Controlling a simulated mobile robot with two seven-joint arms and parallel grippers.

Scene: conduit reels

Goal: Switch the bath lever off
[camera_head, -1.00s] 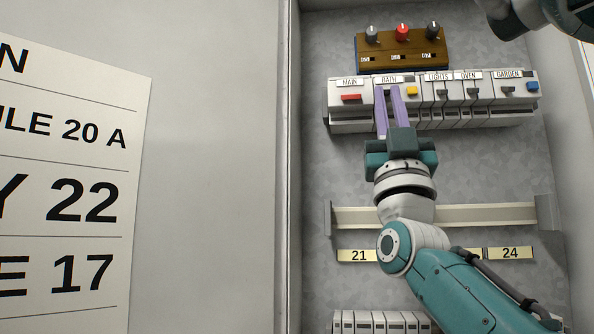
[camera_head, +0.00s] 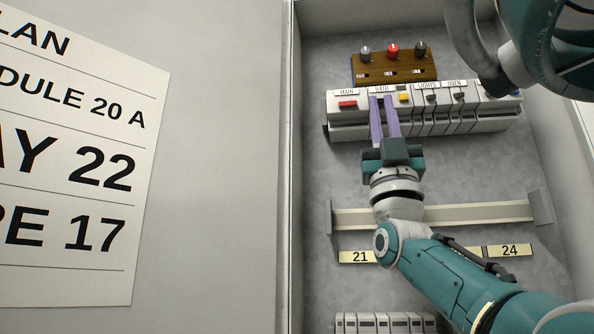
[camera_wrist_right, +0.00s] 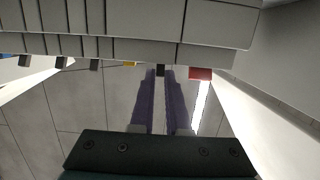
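The bath breaker, under the BATH label (camera_head: 381,89), sits in the upper breaker row, right of the red MAIN lever (camera_head: 347,104). In the head view my right gripper (camera_head: 381,100) covers its lever with two purple fingers. The fingers point up at the row and stand slightly apart. In the right wrist view, a small dark lever (camera_wrist_right: 160,71) shows at the gap between the fingertips (camera_wrist_right: 159,73). I cannot tell whether either finger touches it. The red lever (camera_wrist_right: 200,74) is just right of the fingers there. My left gripper is not in view.
A yellow lever (camera_head: 404,97) is close to the right of the fingers, then dark levers under LIGHTS and OVEN. A brown block with knobs (camera_head: 394,66) sits above. An empty rail (camera_head: 450,213) crosses below. My arm link covers the row's right end.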

